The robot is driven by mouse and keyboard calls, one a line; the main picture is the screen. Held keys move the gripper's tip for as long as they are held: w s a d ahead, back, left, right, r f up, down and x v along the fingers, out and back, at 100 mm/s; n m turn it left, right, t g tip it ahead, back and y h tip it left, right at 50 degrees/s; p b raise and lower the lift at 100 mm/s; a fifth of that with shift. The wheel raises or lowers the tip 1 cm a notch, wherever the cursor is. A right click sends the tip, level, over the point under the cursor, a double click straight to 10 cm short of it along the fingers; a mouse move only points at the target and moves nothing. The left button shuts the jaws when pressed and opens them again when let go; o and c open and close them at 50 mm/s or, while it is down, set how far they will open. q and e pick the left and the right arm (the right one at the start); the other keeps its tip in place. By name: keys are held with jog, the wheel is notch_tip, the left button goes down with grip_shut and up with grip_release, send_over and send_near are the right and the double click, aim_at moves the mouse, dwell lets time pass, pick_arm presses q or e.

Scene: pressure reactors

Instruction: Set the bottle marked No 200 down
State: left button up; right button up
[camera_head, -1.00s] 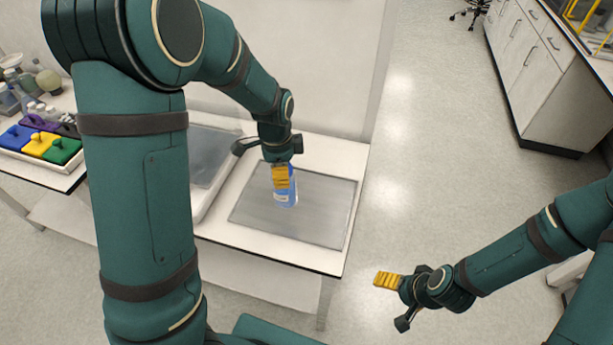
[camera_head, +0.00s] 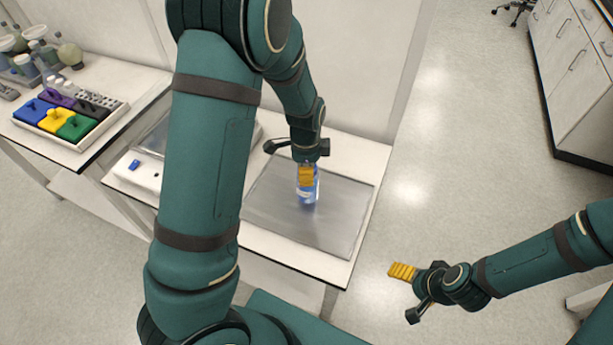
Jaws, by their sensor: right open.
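A blue and clear bottle (camera_head: 308,197) stands upright at the grey metal plate (camera_head: 335,228) on the white bench. Its marking is too small to read. My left gripper (camera_head: 306,176) points down at the bottle, with a yellow finger pad in front of its upper part. The far finger is hidden, so I cannot tell whether the jaws grip the bottle. I cannot tell whether the bottle's base touches the plate. My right gripper (camera_head: 403,271) is open and empty, over the floor right of the bench, apart from the bottle.
A white device (camera_head: 140,178) with a blue button is left of the plate, partly hidden by my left arm. A side table at left holds a tray with coloured blocks (camera_head: 75,127) and several flasks. White cabinets (camera_head: 575,85) stand at far right. Floor between is clear.

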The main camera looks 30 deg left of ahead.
pick_arm(q)
jog(key=shift+w+f, duration=0.1)
jog(key=shift+f, duration=1.25)
jog(key=o, duration=1.3)
jog(key=shift+f, duration=0.1)
jog(key=shift+r, duration=0.45)
notch_tip(320, 180, up, 11)
jog(key=shift+r+p, duration=0.2)
jog(key=shift+p, duration=0.55)
